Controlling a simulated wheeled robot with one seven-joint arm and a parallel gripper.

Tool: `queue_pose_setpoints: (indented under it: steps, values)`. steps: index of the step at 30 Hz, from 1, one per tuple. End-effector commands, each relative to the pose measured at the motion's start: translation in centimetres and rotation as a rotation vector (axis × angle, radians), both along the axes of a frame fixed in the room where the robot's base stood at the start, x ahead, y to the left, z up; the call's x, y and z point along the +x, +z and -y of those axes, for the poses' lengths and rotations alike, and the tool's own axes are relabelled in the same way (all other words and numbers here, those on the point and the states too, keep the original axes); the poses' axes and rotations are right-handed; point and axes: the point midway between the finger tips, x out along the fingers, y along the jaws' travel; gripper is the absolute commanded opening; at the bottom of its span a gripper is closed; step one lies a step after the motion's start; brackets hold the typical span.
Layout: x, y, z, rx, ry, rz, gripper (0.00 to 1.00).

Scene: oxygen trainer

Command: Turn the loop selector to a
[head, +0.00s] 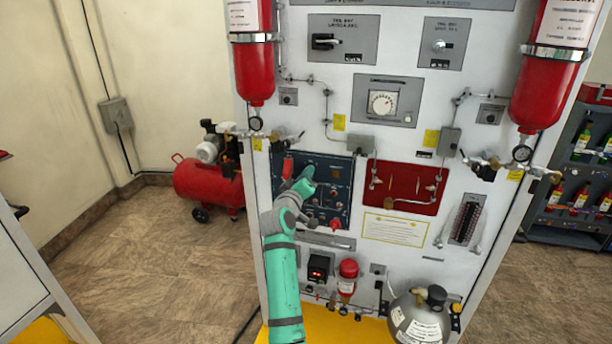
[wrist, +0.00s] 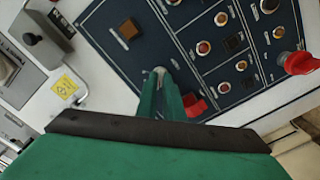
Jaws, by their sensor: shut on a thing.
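The dark blue control panel (head: 340,170) is on the left of the white trainer board in the head view. My gripper (head: 307,172) is in front of its left part. In the wrist view the green fingers of my gripper (wrist: 161,80) are shut on a small pale knob (wrist: 159,70) on the blue panel (wrist: 145,55), which I take for the loop selector. The fingers hide most of it, and its pointer and letter marks cannot be read. A red switch (wrist: 194,105) sits close beside the fingers.
A red knob (wrist: 298,62) stands out at the panel's edge; it also shows in the head view (head: 335,224). Several small buttons are on the panel. Red cylinders (head: 253,70) hang at both sides, and a grey sphere (head: 418,318) sits low in front.

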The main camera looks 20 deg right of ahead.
Motion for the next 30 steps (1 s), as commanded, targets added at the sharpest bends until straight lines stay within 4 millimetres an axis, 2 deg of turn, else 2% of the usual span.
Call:
queue_pose_setpoints:
  steps: [9,10,12,23,30]
  values:
    - [0.0,-0.1,-0.1,0.000,0.001,-0.003,0.00]
    - [0.0,-0.1,-0.1,0.000,0.001,-0.003,0.12]
    - [0.0,-0.1,-0.1,0.000,0.001,-0.003,0.26]
    - [-0.2,-0.1,-0.2,0.000,0.001,-0.001,0.26]
    - [-2.6,-0.1,-1.8,0.000,0.001,0.000,0.26]
